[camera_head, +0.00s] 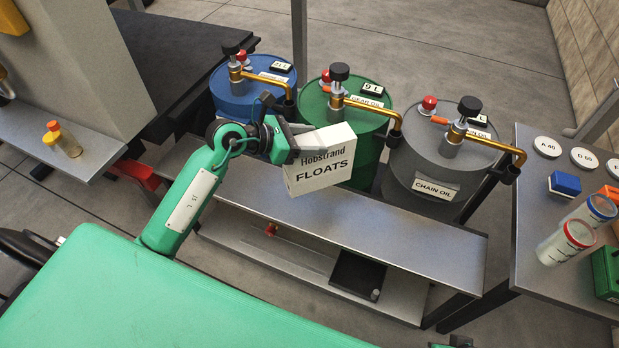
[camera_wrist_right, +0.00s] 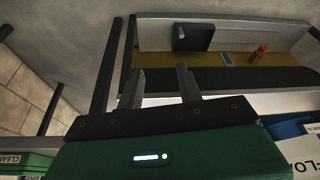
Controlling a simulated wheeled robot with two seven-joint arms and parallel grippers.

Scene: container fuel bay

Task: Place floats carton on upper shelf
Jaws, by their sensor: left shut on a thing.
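The floats carton (camera_head: 318,174), a white box marked "Hobstrand FLOATS", is held up and slightly tilted over the grey metal rack in the head view. My left gripper (camera_head: 294,150) is shut on its upper left part. The upper shelf (camera_head: 410,233) is a flat grey board in front of the drums; its visible right part is bare, and the carton and my arm cover some of it. My right gripper (camera_wrist_right: 158,85) shows in the right wrist view with its two fingers apart and nothing between them.
Blue (camera_head: 252,92), green (camera_head: 345,125) and grey (camera_head: 436,165) drums with brass taps stand behind the shelf. The lower shelf (camera_head: 300,262) holds a black tray (camera_head: 357,276). A side table (camera_head: 535,200) with jars stands right. A white surface lettered "FLO" (camera_wrist_right: 303,155) is partly visible.

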